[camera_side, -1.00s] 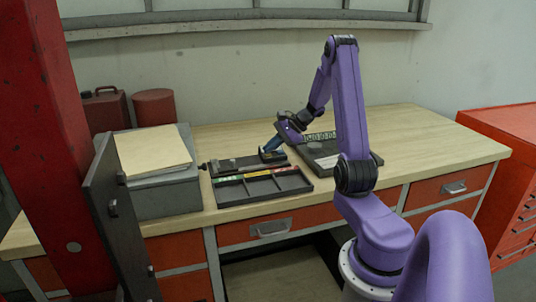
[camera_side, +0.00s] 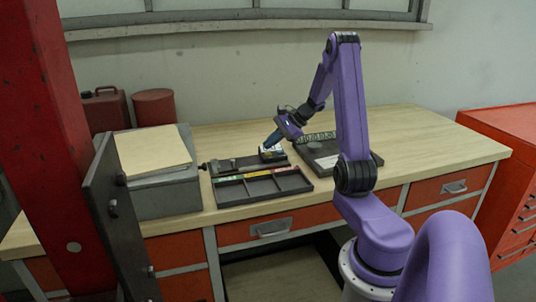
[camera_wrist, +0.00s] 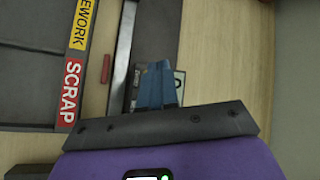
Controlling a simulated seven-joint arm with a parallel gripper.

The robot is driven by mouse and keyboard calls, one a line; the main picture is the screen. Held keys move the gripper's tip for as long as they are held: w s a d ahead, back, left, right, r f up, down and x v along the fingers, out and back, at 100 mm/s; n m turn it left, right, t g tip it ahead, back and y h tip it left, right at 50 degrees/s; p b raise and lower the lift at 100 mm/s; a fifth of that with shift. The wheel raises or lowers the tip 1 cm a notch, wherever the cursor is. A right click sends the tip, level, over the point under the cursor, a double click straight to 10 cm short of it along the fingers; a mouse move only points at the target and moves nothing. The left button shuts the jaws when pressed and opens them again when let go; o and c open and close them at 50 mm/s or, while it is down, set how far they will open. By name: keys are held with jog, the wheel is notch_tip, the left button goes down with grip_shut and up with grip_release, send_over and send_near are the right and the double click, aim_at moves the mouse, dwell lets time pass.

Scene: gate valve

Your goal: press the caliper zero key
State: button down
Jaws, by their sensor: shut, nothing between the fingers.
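My gripper (camera_side: 272,143) has blue fingers, pressed together and empty. In the side view they point down and left, just above a small pale-faced block at the right end of a dark bar-like fixture (camera_side: 225,168). The pale-faced block (camera_side: 272,154) looks like the caliper's head, but it is too small to be sure. In the wrist view the closed fingers (camera_wrist: 160,68) cover most of this block, and a light edge with dark marks (camera_wrist: 180,84) shows to their right. The zero key cannot be made out, and I cannot tell whether the fingertips touch anything.
A black sorting tray (camera_side: 262,187) with coloured labels lies in front; its SCRAP label (camera_wrist: 71,92) shows in the wrist view. A dark plate (camera_side: 326,152) with a row of small parts lies to the right. A grey box (camera_side: 165,195) stands left. The bench's right side is clear.

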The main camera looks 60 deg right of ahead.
aim_at(271, 153)
jog(key=shift+r, duration=2.5)
jog(key=s+a+n+g+y, duration=0.15)
jog(key=a+n+g, duration=0.4)
jog(key=a, duration=0.75)
jog(key=s+a+n+g, duration=0.2)
jog(key=a+n, duration=0.6)
jog(key=a, duration=0.6)
jog(key=s+a+n+h, duration=0.2)
jog(key=s+a+n, duration=0.3)
jog(key=s+n, duration=0.5)
jog(key=s+a+f+n+h, duration=0.1)
jog(key=s+a+n+h, duration=0.2)
jog(key=s+n, duration=0.7)
jog(key=shift+s+a+n, duration=0.35)
jog(key=shift+s+a, duration=0.35)
jog(key=shift+a, duration=0.15)
